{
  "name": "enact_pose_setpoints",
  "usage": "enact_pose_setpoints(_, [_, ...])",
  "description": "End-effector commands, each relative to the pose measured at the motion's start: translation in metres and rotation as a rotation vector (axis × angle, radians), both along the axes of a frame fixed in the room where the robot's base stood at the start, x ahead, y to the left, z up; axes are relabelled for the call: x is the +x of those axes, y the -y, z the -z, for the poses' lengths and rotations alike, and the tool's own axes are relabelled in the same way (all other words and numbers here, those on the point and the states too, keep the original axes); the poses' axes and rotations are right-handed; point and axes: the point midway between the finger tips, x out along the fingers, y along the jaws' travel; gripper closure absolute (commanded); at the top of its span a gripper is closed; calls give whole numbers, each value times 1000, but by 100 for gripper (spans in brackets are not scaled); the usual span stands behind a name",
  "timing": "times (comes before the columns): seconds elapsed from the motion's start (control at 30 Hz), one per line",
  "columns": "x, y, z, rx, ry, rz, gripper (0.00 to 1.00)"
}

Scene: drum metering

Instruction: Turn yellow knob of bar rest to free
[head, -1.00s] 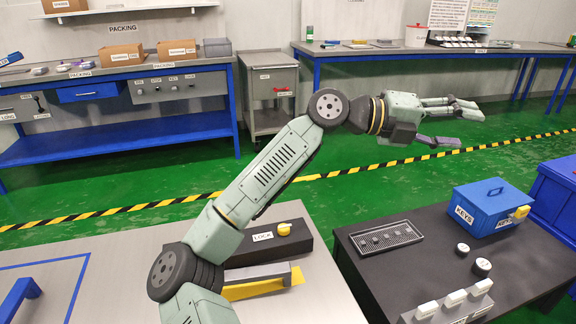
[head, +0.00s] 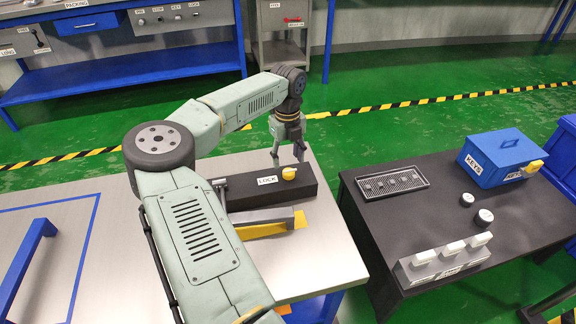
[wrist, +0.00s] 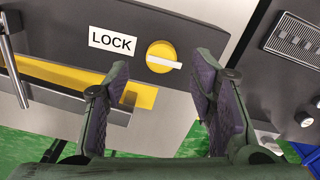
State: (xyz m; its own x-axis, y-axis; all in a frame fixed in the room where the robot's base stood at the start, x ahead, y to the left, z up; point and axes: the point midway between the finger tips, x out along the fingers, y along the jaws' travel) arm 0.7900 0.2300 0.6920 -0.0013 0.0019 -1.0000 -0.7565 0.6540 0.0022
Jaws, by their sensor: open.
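The yellow knob (head: 289,173) sits on top of a dark block (head: 312,188), to the right of a white LOCK label (head: 267,180). In the wrist view the knob (wrist: 160,50) is round, with a white pointer bar lying nearly level and reaching right. My gripper (head: 287,157) points down over the back of the block, close to the knob. In the wrist view my gripper (wrist: 163,75) has its two dark-padded fingers spread wide, with nothing between them. The knob shows past the fingertips, between them and slightly beyond. I cannot tell the exact height gap.
A grey bar (head: 262,216) and yellow plate (head: 301,219) lie in front of the block, with an upright metal handle (head: 221,190) at its left. A black table (head: 400,215) on the right holds a blue KEYS box (head: 500,157), a drip tray (head: 393,183) and small white-topped items.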

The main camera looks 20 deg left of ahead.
Motion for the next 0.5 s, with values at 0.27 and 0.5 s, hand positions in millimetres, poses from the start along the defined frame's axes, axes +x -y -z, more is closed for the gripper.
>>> enact_pose_setpoints(0.27, [0, 1, 41, -1, 0, 1, 49])
enact_pose_setpoints(0.5, [0, 1, 50, -2, 1, 2, 49])
